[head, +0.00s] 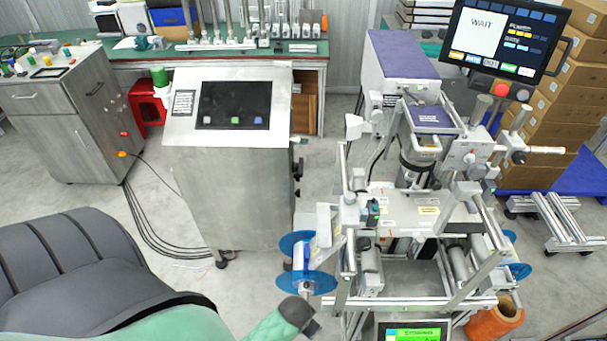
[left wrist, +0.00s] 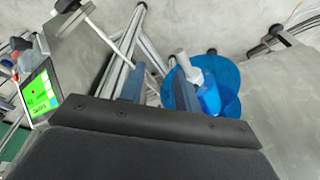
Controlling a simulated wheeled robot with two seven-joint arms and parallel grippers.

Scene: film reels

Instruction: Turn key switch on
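I cannot make out a key switch for certain in either view. Small dark fittings (head: 298,170) sit on the right side of the metal cabinet (head: 235,195), too small to identify. My left gripper (head: 312,325) is low in the head view, at the front left of the labelling machine (head: 420,270), just below the blue film reel (head: 306,282). In the left wrist view, a grey-blue finger (left wrist: 132,84) stands left of centre and the gripper looks open, with nothing seen held. The blue reel (left wrist: 228,85) is beyond it. My right gripper is out of view.
A monitor reading WAIT (head: 503,38) hangs at the upper right, with a red button (head: 501,90) below it. A green-lit panel (head: 414,332) is at the machine's front. Cables (head: 150,225) lie on the floor left of the metal cabinet. Stacked boxes (head: 560,110) stand behind.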

